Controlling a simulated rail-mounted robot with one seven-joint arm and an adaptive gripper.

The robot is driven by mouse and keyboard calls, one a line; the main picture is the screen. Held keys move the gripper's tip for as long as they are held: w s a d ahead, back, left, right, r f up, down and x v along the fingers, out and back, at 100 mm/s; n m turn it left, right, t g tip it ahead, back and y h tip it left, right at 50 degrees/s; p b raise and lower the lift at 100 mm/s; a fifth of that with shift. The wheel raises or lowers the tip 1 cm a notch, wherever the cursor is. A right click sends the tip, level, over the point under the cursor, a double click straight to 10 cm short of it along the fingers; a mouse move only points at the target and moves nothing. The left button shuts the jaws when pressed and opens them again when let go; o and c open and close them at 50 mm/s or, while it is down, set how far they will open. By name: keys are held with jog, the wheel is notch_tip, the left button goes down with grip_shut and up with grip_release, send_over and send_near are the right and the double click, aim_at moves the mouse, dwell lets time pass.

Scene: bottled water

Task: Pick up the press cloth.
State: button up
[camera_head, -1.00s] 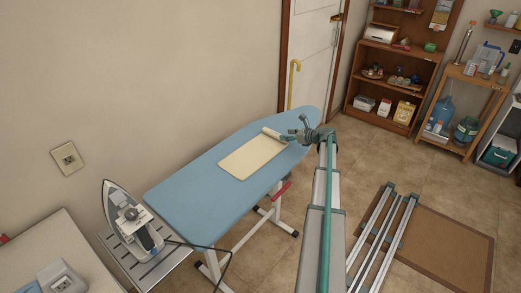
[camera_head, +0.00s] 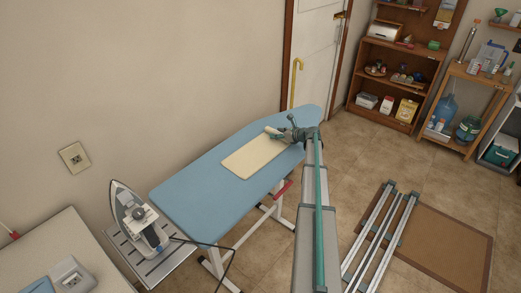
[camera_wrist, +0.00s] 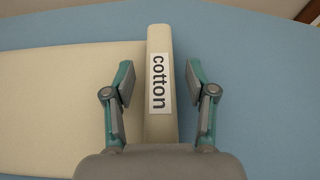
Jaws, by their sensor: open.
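The press cloth (camera_head: 248,160) is a cream cloth lying flat on the blue ironing board (camera_head: 190,205). Its far right end forms a thick roll (camera_head: 271,131). In the wrist view the roll (camera_wrist: 160,125) carries a white label reading "cotton", and the flat part (camera_wrist: 60,100) spreads to the left. My gripper (camera_head: 284,130) is at the cloth's rolled end. In the wrist view my gripper (camera_wrist: 160,84) is open, with one finger on each side of the roll and a gap showing on both sides. The fingers' height above the board is hard to tell.
An iron (camera_head: 134,214) stands on a metal rest (camera_head: 160,262) at the board's near left end. The wall runs close behind the board. A brown-framed board (camera_head: 440,250) and metal rails (camera_head: 385,235) lie on the floor at right. Shelves (camera_head: 400,75) stand farther back.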

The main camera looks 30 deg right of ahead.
grip_shut()
jog(key=shift+r, duration=0.15)
